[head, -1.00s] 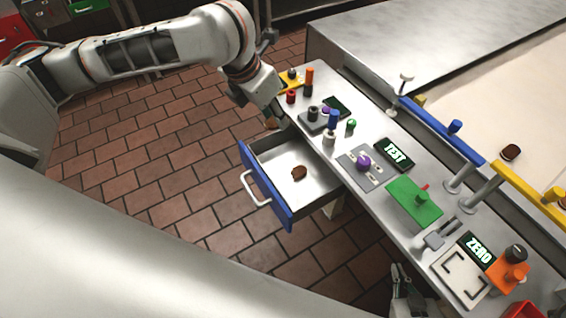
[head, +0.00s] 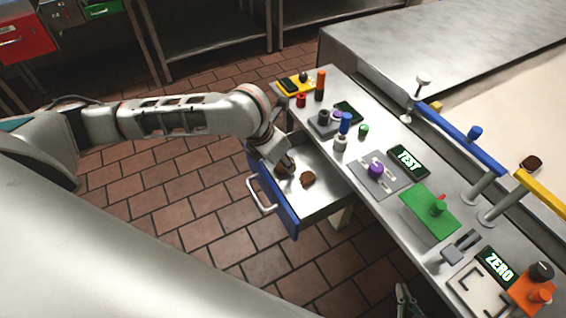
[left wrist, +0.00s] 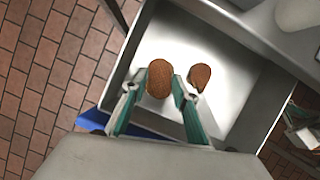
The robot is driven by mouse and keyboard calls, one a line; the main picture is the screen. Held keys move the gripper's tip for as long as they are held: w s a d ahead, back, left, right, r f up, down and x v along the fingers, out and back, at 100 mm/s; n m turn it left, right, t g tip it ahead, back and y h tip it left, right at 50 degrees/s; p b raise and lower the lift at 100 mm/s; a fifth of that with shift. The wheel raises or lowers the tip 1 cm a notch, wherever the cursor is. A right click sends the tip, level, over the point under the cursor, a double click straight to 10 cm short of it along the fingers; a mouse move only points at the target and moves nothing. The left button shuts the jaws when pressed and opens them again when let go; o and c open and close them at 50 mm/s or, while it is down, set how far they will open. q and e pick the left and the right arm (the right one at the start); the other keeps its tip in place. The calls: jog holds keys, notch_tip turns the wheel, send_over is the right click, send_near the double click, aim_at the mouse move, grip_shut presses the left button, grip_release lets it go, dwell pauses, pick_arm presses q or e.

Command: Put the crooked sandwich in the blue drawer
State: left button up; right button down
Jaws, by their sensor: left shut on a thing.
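The blue drawer (head: 273,198) is pulled out, with a blue front, a light handle and a bare metal inside. My left gripper (left wrist: 162,82) is over its inside, shut on a brown rounded sandwich (left wrist: 159,78). This held sandwich (head: 283,170) is partly hidden by the gripper in the head view. A second brown sandwich (head: 308,179) lies on the drawer floor to the right; it also shows in the left wrist view (left wrist: 201,76), tapered at one end. My right gripper (head: 404,297) is at the bottom edge of the head view, and its opening is unclear.
The narrow metal counter holds a purple knob (head: 376,170), a green block (head: 430,211), a TEST display (head: 408,161) and a ZERO display (head: 498,266). Another brown piece (head: 531,163) lies on the pale conveyor at right. The drawer floor has free room.

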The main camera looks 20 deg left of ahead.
pick_arm(q)
jog(key=shift+f, duration=0.2)
jog(key=o, duration=0.5)
jog(key=shift+c, duration=0.2)
jog(key=shift+r, duration=0.1)
jog(key=shift+r, duration=0.3)
jog(key=p+v, duration=0.2)
jog(key=v, duration=0.9)
jog(key=shift+s+p, duration=0.25)
jog(key=shift+p, duration=0.15)
jog(key=shift+a+r, duration=0.1)
jog(key=shift+r, duration=0.05)
